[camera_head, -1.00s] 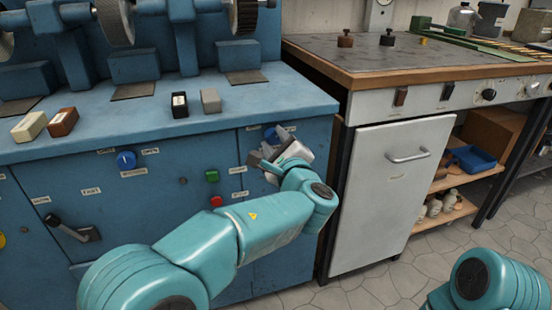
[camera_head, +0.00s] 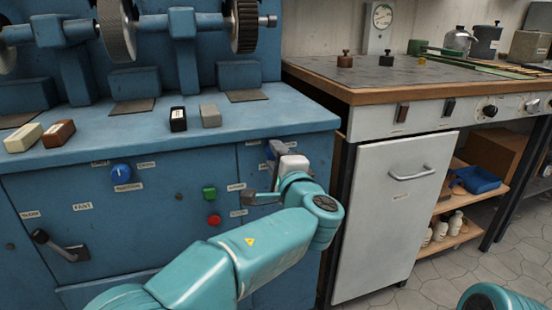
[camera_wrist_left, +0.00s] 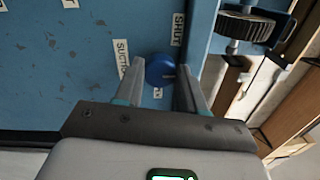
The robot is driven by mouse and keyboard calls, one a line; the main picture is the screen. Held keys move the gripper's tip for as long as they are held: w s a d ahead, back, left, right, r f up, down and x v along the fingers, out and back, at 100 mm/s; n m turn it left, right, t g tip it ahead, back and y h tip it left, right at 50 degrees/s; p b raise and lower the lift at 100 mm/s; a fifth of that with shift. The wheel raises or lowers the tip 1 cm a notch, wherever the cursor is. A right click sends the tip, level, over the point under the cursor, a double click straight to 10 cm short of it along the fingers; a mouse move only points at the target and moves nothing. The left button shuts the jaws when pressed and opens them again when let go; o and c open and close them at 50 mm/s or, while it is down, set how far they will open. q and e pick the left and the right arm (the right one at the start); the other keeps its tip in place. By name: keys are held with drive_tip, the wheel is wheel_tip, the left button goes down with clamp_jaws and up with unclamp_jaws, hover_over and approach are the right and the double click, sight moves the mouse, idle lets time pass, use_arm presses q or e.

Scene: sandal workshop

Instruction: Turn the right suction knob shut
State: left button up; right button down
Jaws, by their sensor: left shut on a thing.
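The right suction knob (camera_wrist_left: 160,70) is round and blue on the blue cabinet front, and in the left wrist view it sits between my fingers. A white label reading SHUT (camera_wrist_left: 178,29) is beside it, and a partly covered label starting with SUCTI (camera_wrist_left: 121,62) is on its other side. My left gripper (camera_head: 262,172), also in the left wrist view (camera_wrist_left: 160,78), is shut on this knob. In the head view the gripper largely hides the knob, and I cannot read its angle. My right gripper is out of view.
A second blue knob (camera_head: 121,175), a black lever (camera_head: 60,247), a green button (camera_head: 209,193) and a red button (camera_head: 214,220) are on the same cabinet front. Small blocks lie on its top. A workbench with a white door (camera_head: 385,230) stands to the right.

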use_arm(q)
drive_tip(key=shift+r, duration=0.1)
idle(0.3)
drive_tip(key=o, duration=1.1)
drive_tip(key=shift+w, duration=0.1)
drive_tip(key=shift+c, duration=0.2)
